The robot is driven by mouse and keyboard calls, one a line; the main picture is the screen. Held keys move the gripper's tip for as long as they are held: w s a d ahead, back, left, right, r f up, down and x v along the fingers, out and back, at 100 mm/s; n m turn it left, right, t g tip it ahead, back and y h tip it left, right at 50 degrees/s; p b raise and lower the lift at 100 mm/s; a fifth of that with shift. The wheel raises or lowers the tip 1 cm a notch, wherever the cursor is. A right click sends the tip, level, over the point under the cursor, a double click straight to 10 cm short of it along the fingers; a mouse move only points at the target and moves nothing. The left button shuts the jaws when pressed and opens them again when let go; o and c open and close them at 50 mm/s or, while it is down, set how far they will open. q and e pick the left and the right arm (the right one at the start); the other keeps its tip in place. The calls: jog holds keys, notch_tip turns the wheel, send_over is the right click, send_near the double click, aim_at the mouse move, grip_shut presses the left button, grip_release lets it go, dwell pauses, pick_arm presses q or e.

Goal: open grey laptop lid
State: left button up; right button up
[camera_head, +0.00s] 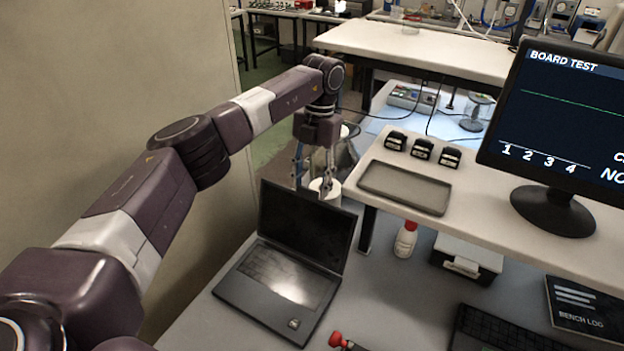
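The grey laptop (277,275) sits on the lower bench at centre left. Its lid (304,227) stands raised, with the dark screen facing the front and the keyboard deck uncovered. My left gripper (313,183) points down just above and behind the lid's top edge. Its fingers look spread apart, with nothing clearly held between them. I cannot tell whether a finger touches the lid. My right gripper is out of the picture.
A raised shelf (500,222) to the right bears a grey tray (405,188), several small black devices and a monitor (560,130). Below it are a white bottle (405,240), a box (467,258) and a keyboard (500,330). A red-knobbed item (336,339) lies before the laptop.

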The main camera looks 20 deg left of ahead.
pick_arm(q)
jog(key=o, duration=0.4)
jog(key=shift+f, duration=0.2)
jog(key=shift+r, duration=0.1)
jog(key=r, duration=0.4)
jog(key=w+r, duration=0.1)
jog(key=r, duration=0.2)
jog(key=w+r, duration=0.1)
jog(key=r, duration=0.3)
jog(key=shift+w+r, duration=0.15)
jog(key=shift+r, duration=0.2)
jog(key=shift+f, duration=0.1)
